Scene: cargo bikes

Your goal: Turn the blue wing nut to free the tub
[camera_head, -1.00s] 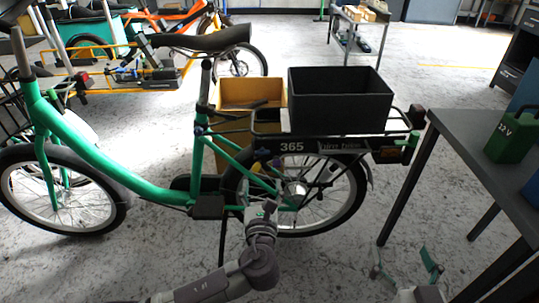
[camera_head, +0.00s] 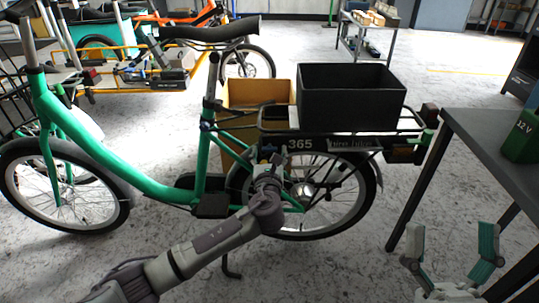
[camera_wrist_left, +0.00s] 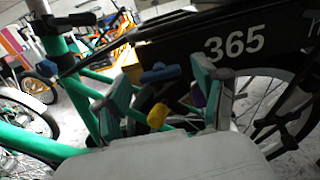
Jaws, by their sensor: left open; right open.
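In the head view my left gripper (camera_head: 268,168) is at the side of the rear rack and hides the knobs. The black tub (camera_head: 350,98) sits on the rack. My right gripper (camera_head: 452,245) is open and empty.
The green bike (camera_head: 95,145) stands across the view. A brown box (camera_head: 258,94) is behind the rack. A grey table (camera_head: 480,135) with a green 12 V battery (camera_head: 522,138) is at the right. Floor between bike and table is clear.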

